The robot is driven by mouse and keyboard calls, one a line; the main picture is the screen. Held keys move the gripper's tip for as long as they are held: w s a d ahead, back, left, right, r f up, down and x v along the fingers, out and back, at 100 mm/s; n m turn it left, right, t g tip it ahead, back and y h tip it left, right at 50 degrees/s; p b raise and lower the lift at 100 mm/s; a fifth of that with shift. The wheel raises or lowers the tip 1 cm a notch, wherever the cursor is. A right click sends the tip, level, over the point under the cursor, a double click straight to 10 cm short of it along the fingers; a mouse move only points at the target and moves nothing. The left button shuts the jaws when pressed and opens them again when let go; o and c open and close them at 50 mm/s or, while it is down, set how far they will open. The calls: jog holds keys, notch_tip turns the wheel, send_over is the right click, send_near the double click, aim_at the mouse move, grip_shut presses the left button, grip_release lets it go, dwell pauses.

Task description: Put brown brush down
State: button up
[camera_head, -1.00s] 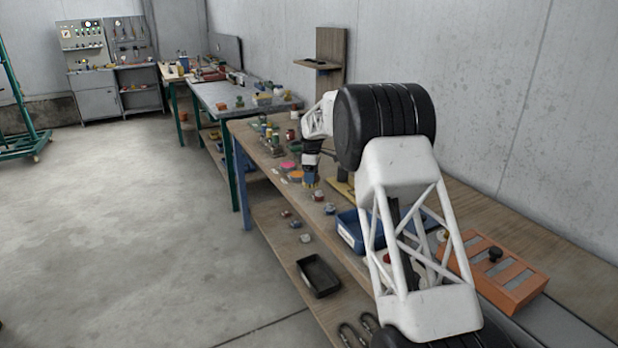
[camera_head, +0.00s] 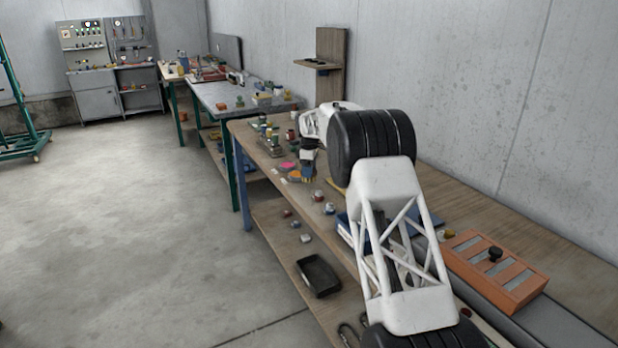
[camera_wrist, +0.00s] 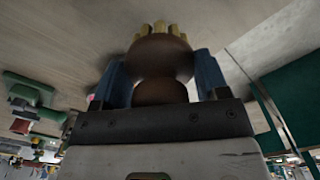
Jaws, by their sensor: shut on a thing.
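The brown brush (camera_wrist: 160,58) is in my gripper (camera_wrist: 162,75) in the wrist view, with its rounded brown body between the two blue fingers and yellowish bristles pointing away. In the head view my gripper (camera_head: 308,172) is over the front part of the wooden workbench (camera_head: 480,215), close to its top. The brush is too small and hidden to make out clearly there. I cannot tell whether the bristles touch the bench.
A pink dish (camera_head: 287,166) and several small jars stand left of my gripper. A black bin (camera_head: 318,275) sits on the lower shelf.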

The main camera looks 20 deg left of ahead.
jog(key=shift+f, duration=1.75)
jog(key=shift+f, duration=0.15)
jog(key=o, duration=0.8)
notch_tip(320, 180, up, 12)
jog(key=shift+r, duration=0.15)
